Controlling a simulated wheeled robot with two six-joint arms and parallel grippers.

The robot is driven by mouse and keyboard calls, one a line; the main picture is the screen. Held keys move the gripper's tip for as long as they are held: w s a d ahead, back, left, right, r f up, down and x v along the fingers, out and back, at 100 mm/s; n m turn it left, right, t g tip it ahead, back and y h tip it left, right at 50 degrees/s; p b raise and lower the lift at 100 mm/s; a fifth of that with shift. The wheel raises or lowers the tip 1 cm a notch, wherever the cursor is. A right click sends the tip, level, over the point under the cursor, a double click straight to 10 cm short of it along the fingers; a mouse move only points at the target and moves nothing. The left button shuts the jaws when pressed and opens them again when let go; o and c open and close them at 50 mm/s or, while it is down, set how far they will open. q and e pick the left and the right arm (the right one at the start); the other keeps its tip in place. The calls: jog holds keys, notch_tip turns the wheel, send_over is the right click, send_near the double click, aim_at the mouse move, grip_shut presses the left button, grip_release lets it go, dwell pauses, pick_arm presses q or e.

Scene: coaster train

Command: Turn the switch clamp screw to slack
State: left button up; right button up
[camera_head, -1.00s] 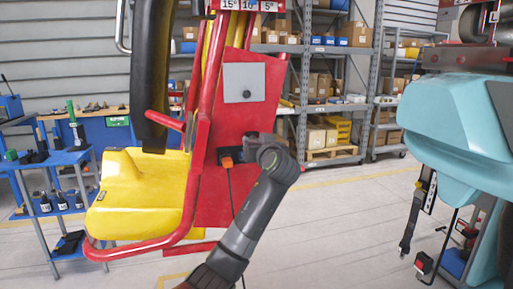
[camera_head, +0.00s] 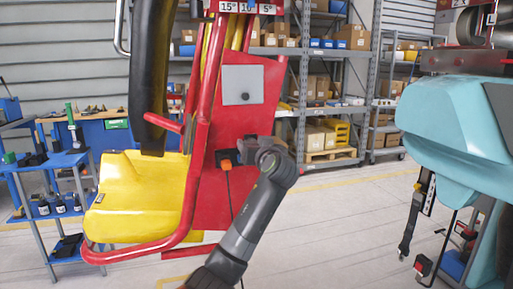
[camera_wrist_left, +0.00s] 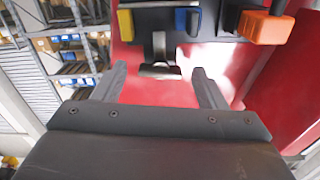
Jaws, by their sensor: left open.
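In the left wrist view, a grey metal T-shaped piece (camera_wrist_left: 158,52), perhaps the clamp screw, hangs below a dark block on a red panel (camera_wrist_left: 135,90). My left gripper (camera_wrist_left: 158,76) is open, its two fingers apart on either side of the piece's lower bar. I cannot tell whether they touch it. In the head view the red panel (camera_head: 265,110) belongs to the red and yellow car. My left wrist (camera_head: 268,160) is against its lower part, and the fingertips are hidden there. My right gripper is not in view.
Yellow (camera_wrist_left: 125,24), blue (camera_wrist_left: 187,20) and orange (camera_wrist_left: 265,27) blocks sit along the dark block, close to my fingers. A yellow seat (camera_head: 140,190) and red tube frame stand left of the arm. A teal seat (camera_head: 455,115) hangs at the right. The floor between is clear.

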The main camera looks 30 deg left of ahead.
pick_arm(q)
jog(key=b+v, duration=0.2)
jog(key=v, duration=1.5)
jog(key=shift+s, duration=0.25)
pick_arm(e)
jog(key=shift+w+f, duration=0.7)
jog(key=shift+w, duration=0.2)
pick_arm(q)
jog(key=shift+d, duration=0.1)
